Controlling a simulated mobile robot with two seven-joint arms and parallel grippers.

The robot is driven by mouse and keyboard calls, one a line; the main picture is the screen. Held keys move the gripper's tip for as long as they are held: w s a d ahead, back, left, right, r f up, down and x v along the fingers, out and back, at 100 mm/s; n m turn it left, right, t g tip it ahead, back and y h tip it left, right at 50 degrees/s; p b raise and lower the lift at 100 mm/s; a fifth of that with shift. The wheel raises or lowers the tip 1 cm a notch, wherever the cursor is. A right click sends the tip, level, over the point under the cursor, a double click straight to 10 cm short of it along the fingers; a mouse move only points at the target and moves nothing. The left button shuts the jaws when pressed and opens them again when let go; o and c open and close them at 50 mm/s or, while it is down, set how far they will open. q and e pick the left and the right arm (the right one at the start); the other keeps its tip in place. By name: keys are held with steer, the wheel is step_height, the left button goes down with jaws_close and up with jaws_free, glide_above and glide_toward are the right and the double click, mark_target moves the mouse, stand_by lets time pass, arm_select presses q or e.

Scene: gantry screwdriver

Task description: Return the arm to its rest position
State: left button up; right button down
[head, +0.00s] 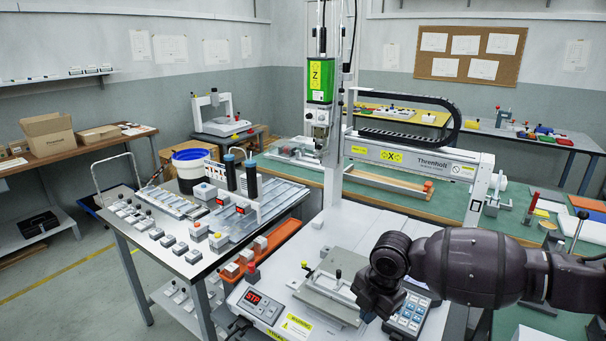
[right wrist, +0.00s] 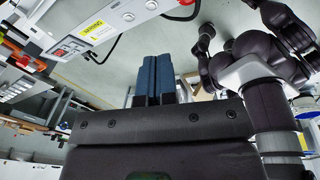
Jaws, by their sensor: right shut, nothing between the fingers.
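My right arm comes in from the right in the head view, with its dark right gripper (head: 372,306) low over the near part of the gantry's base, just left of a grey keypad box (head: 408,316). In the right wrist view the two blue-grey fingers of my right gripper (right wrist: 155,76) lie side by side, shut, with nothing between them. In the head view its fingertips are hard to make out against the dark body. Dark arm links of mine show at the right of the wrist view. My left gripper is not visible in the head view.
The gantry has a green Z unit (head: 320,80) on an upright column and a horizontal beam (head: 412,158). A red-display control box (head: 262,307) and a plate fixture (head: 335,284) sit near my right gripper. A parts table (head: 145,252) stands left; floor is open beyond it.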

steer(key=w+a+r+m+t+y, duration=0.3)
steer(key=a+r+m+t+y, duration=0.45)
steer(key=a, duration=0.45)
steer(key=s+d+f+m+t+h, duration=0.6)
steer(key=s+d+f+m, duration=0.4)
steer(key=s+d+m, duration=0.45)
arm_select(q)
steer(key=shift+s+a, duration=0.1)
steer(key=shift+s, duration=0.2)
arm_select(e)
steer(key=s+d+f+m+g+h, duration=0.1)
steer(key=s+d+f, duration=0.4)
steer(key=s, duration=0.3)
steer(key=s+d+f+m+g+h, duration=0.1)
steer(key=s+d+f+g+h, duration=0.1)
steer(key=s+d+f, duration=0.2)
steer(key=s+f, duration=0.3)
steer(key=s, duration=0.2)
steer(key=shift+s+d+f, duration=0.2)
steer(key=shift+d+f, duration=0.15)
steer(key=shift+d, duration=0.05)
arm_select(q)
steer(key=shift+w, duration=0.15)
arm_select(e)
steer(key=shift+f, duration=0.1)
